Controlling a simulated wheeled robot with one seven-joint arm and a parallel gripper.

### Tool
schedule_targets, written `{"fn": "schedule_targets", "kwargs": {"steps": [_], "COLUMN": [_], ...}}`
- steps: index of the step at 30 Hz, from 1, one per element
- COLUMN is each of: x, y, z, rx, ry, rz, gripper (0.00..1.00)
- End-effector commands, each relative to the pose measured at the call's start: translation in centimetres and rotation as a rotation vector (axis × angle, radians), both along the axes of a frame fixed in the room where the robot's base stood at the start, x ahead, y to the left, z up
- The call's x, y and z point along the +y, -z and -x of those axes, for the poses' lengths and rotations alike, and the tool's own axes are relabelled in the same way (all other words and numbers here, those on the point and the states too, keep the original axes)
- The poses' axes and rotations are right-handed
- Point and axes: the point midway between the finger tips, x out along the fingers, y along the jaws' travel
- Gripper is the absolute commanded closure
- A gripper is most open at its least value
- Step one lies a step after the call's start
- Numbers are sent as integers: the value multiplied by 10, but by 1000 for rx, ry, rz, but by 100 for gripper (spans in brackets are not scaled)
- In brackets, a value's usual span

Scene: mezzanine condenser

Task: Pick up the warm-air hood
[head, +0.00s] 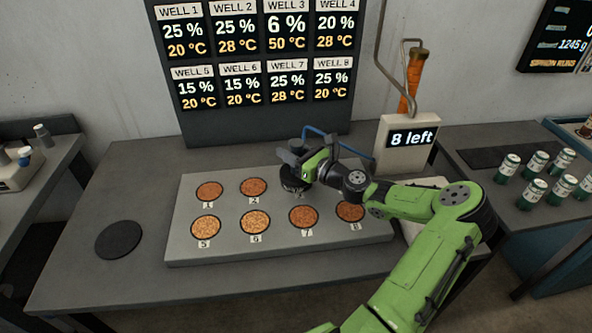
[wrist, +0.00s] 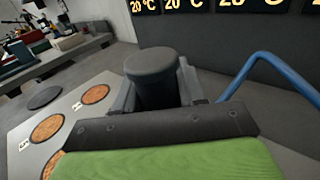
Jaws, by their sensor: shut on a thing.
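The warm-air hood (head: 293,186) is a dark round piece at the back of the grey well block, around the spot of well 3. My gripper hides most of it, and I cannot tell whether it touches the block. Its dark cylindrical knob (wrist: 155,78) fills the middle of the wrist view. A blue hose (head: 322,134) runs behind it and also shows at the right of the wrist view (wrist: 272,72). My gripper (head: 296,158) is shut on the hood's knob, one finger on each side.
The well block (head: 180,245) has orange-filled wells; 1, 2, 5, 6, 7 and 8 show. A black disc (head: 118,240) lies on the bench at left. A dispenser reading "8 left" (head: 410,138) stands at right. Several green-and-white cans (head: 532,192) stand on the right bench.

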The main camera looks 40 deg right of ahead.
Motion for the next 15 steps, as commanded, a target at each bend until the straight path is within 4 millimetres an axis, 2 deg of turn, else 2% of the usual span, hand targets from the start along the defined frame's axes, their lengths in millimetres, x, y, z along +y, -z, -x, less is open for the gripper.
{"fn": "schedule_targets", "kwargs": {"steps": [5,15], "x": [0,-1], "y": [-8,-88], "z": [0,0], "rx": [-2,-3], "ry": [0,1], "rz": [3,5], "gripper": [100,100]}}
